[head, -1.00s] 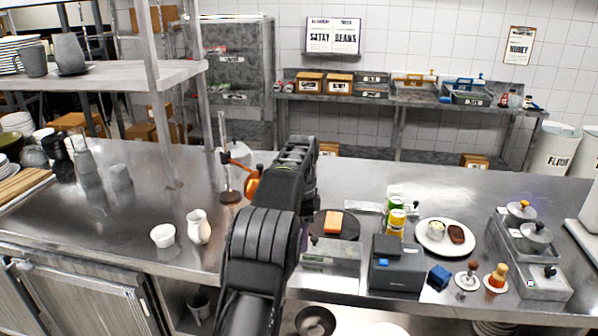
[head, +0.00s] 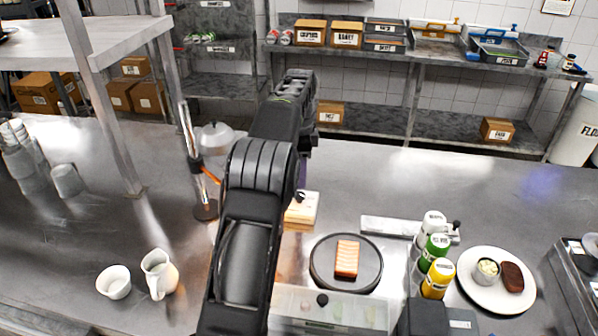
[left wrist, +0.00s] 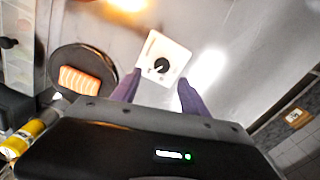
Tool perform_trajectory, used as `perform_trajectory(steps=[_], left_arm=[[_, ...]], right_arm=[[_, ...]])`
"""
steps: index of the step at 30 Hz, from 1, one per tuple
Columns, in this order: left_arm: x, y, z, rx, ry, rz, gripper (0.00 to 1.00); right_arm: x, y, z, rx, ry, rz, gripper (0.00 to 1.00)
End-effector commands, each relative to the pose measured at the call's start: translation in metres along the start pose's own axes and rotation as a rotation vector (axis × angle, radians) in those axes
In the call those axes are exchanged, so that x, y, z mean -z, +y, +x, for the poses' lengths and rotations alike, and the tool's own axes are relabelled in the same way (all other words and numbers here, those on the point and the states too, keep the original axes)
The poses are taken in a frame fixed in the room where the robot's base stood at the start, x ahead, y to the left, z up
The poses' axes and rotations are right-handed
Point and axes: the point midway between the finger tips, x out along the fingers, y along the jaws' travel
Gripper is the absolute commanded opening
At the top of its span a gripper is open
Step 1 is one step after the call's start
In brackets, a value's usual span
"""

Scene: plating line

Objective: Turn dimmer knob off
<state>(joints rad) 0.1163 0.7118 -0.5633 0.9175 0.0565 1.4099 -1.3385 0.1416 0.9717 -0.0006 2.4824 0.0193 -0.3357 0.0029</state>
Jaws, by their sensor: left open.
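The dimmer is a pale square box with a black knob. In the left wrist view the dimmer knob (left wrist: 162,66) sits on its plate (left wrist: 174,50), just beyond and between my finger tips. In the head view the dimmer box (head: 304,212) stands on the steel counter, partly hidden behind my left arm. My left gripper (left wrist: 159,78) is open, with its two purple fingers apart and nothing between them. In the head view the arm covers most of this gripper, so the gap to the knob is hard to judge. My right gripper is not in view.
A salmon piece (head: 347,257) lies on a dark round plate (head: 322,284) beside the dimmer. A lamp stand (head: 196,160) rises left of my arm. Bottles (head: 437,280) and a white plate (head: 483,299) are at right; a jug (head: 158,275) and cup (head: 114,283) at left.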

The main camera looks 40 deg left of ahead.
Motion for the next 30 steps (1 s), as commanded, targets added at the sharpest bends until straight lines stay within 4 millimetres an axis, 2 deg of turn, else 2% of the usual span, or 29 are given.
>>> perform_trajectory(steps=[16, 22, 30], left_arm=[[0.000, 0.000, 0.006, -0.001, -0.001, 0.000, 0.52], [0.000, 0.001, 0.031, -0.003, -0.002, 0.000, 0.52], [0.000, 0.000, 0.066, -0.002, -0.002, 0.000, 0.52]], right_arm=[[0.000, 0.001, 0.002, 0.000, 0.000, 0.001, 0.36], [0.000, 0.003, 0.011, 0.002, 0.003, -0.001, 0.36], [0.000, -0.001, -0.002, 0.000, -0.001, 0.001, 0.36]])
